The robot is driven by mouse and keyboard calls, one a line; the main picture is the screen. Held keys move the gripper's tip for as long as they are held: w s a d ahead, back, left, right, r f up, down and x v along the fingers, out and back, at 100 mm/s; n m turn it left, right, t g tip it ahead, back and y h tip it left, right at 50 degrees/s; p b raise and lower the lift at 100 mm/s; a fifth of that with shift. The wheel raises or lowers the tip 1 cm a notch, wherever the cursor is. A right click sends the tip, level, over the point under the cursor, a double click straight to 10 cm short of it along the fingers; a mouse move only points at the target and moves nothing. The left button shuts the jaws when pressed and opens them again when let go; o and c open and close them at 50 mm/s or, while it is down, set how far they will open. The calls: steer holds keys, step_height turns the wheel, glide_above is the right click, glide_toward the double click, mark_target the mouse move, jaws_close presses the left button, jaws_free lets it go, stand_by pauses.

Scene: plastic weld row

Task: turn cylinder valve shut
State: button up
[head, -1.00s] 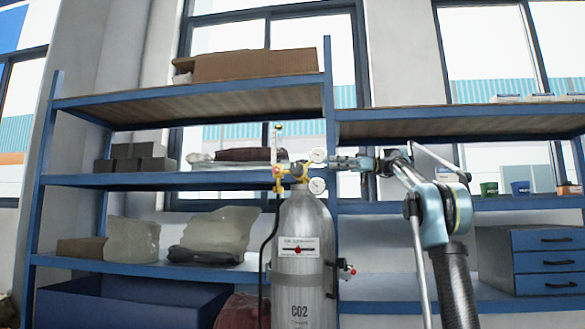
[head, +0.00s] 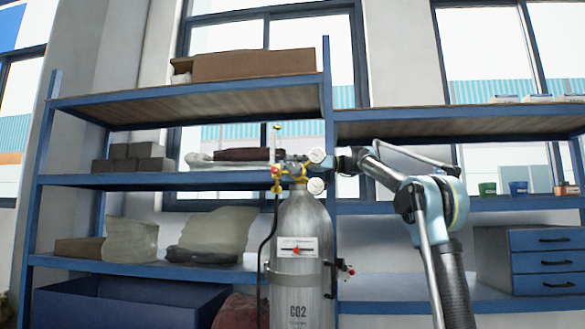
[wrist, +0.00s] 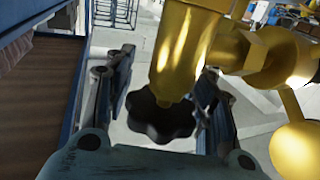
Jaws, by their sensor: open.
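A grey CO2 cylinder (head: 303,225) stands upright in front of the shelving in the head view. A brass valve and regulator with two round gauges (head: 317,155) sits on its top. In the wrist view the black lobed valve knob (wrist: 160,120) shows below the brass valve body (wrist: 185,50), which covers part of it. My gripper (head: 292,167) is at the valve, level with the cylinder's top. Its two fingers are open, one on each side of the knob; I cannot tell whether either touches it.
A blue shelf unit (head: 185,182) stands close behind, with a cardboard box (head: 255,64), grey blocks and wrapped bundles. A blue drawer cabinet (head: 556,262) is at the right. A dark hose (head: 263,245) hangs along the cylinder's left side.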

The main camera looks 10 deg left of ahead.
steer(key=shift+s+a, duration=0.15)
steer(key=shift+a, duration=0.2)
steer(key=shift+c, duration=0.2)
steer(key=c, duration=0.8)
